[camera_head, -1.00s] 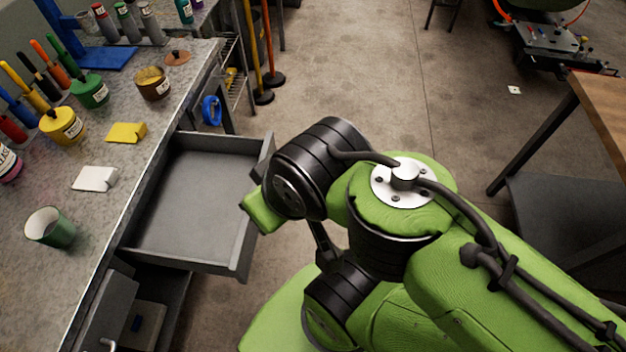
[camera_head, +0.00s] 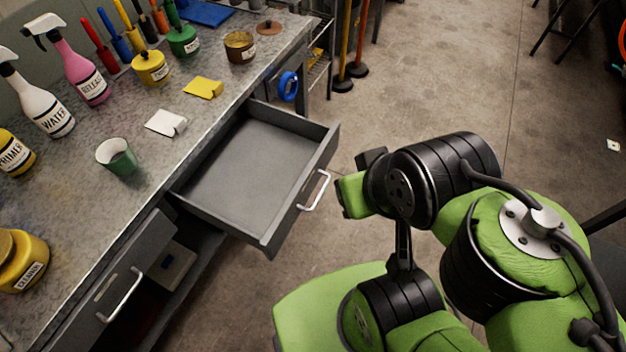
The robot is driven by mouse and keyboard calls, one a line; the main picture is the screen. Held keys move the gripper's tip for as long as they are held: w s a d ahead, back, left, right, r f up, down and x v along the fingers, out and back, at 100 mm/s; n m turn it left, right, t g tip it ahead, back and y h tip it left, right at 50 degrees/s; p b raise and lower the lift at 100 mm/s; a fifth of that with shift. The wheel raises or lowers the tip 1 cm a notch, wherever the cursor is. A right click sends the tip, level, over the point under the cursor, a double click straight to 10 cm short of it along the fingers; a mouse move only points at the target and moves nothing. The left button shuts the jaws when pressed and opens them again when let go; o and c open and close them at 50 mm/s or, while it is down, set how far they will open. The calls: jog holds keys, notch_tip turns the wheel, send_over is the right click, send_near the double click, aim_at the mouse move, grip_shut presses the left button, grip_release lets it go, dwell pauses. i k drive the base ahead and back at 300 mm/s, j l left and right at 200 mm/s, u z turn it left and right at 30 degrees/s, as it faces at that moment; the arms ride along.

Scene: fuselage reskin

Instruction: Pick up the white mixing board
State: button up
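A small white flat piece with a raised lip at one end (camera_head: 165,122) lies on the grey speckled workbench (camera_head: 215,110); it is the only white board-like thing on the bench. A yellow piece of similar shape (camera_head: 203,88) lies beyond it, and a green cup (camera_head: 117,157) stands nearer, to its left. My green and black arm is folded at the right, over the floor and apart from the bench. My gripper's fingers do not show in this view.
An open, empty grey drawer (camera_head: 250,165) juts from the bench toward my arm, with a lower drawer (camera_head: 125,285) partly out. Spray bottles (camera_head: 80,68), paint pots (camera_head: 150,68) and coloured-handled tools crowd the bench's back. Bare floor (camera_head: 440,85) lies beyond my arm.

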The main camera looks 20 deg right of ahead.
aim_at(164, 123)
jog(key=i+l+u, duration=0.25)
jog(key=u, duration=0.25)
jog(key=i+l+u, duration=0.15)
jog(key=l+u, duration=0.3)
jog(key=i+l+u, duration=0.15)
jog(key=l+u, duration=1.15)
jog(key=u, duration=0.15)
jog(key=k+l+u, duration=0.1)
jog(key=l+u, duration=1)
jog(key=u, duration=0.15)
jog(key=l+u, duration=0.65)
jog(key=u, duration=0.15)
